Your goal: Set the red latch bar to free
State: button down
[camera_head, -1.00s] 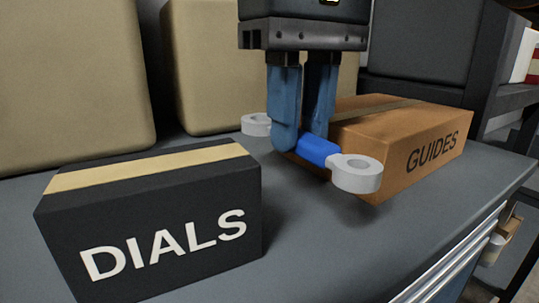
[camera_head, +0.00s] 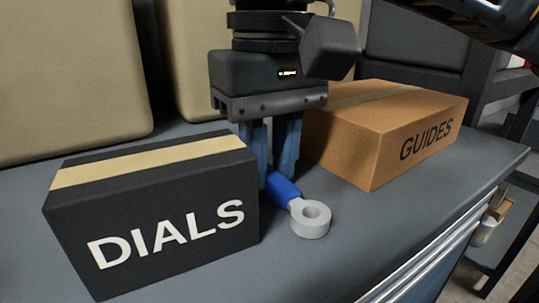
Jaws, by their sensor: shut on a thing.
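I see no red latch bar in the view. My gripper (camera_head: 274,181) points down between two boxes and is shut on a blue bar with grey ring ends (camera_head: 283,188). The near grey ring (camera_head: 311,220) shows, low over the bench top; I cannot tell whether it touches. The far ring is hidden behind the fingers and the black box.
A black DIALS box (camera_head: 160,215) stands close on the left of my gripper. An orange-brown GUIDES box (camera_head: 385,135) stands behind right. Large tan blocks (camera_head: 70,80) stand at the back. The grey bench top (camera_head: 420,215) is clear at front right. A brass-coloured part (camera_head: 497,213) shows beyond its right edge.

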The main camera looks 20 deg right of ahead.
aim_at(271, 173)
jog(key=c, duration=0.9)
grip_release()
jog(key=shift+r+p, duration=0.25)
jog(key=shift+p, duration=0.15)
notch_tip(271, 173, up, 12)
jog(key=shift+s+f+b, duration=0.1)
jog(key=shift+b, duration=0.85)
